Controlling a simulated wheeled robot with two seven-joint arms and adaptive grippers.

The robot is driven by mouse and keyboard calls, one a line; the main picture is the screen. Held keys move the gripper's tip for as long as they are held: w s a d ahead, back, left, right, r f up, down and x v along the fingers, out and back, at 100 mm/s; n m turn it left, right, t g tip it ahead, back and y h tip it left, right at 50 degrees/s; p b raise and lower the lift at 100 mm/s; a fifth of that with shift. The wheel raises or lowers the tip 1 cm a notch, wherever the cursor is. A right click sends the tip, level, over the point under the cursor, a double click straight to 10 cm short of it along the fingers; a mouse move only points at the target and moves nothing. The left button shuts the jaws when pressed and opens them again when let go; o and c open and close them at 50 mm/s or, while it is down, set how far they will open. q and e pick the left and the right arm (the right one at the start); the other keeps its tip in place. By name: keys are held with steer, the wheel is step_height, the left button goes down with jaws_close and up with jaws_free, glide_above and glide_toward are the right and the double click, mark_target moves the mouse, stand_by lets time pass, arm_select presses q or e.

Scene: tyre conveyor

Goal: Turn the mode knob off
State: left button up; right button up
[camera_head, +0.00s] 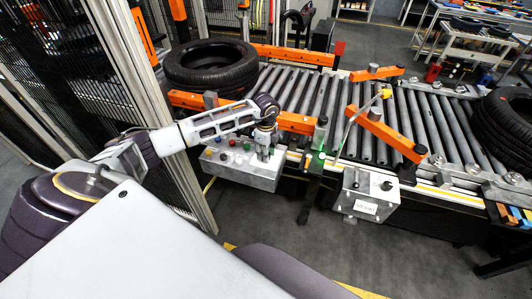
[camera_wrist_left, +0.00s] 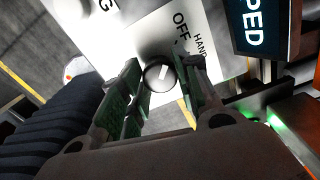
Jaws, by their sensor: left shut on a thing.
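The mode knob (camera_wrist_left: 157,76) is a dark round knob with a white pointer mark. It sits on a light panel (camera_wrist_left: 135,30) printed with OFF and HAND, and OFF is just above the knob in the left wrist view. I cannot tell for certain which label the pointer lines up with. My left gripper (camera_wrist_left: 160,80) has its green-padded fingers on either side of the knob and is shut on it. In the head view the left gripper (camera_head: 264,150) reaches down onto the grey control box (camera_head: 240,177), hiding the knob. My right gripper is not in view.
Coloured buttons (camera_head: 232,143) sit left of the gripper on the same box. A second box (camera_head: 370,195) with a black knob stands to the right. A roller conveyor (camera_head: 340,110) with orange guides and tyres (camera_head: 210,65) runs behind. A dark lit sign (camera_wrist_left: 265,25) is close by.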

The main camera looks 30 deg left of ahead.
arm_select(q)
steer(key=o, duration=1.1)
steer(key=shift+c, duration=0.2)
step_height(320, 180, up, 12)
stand_by(0.7)
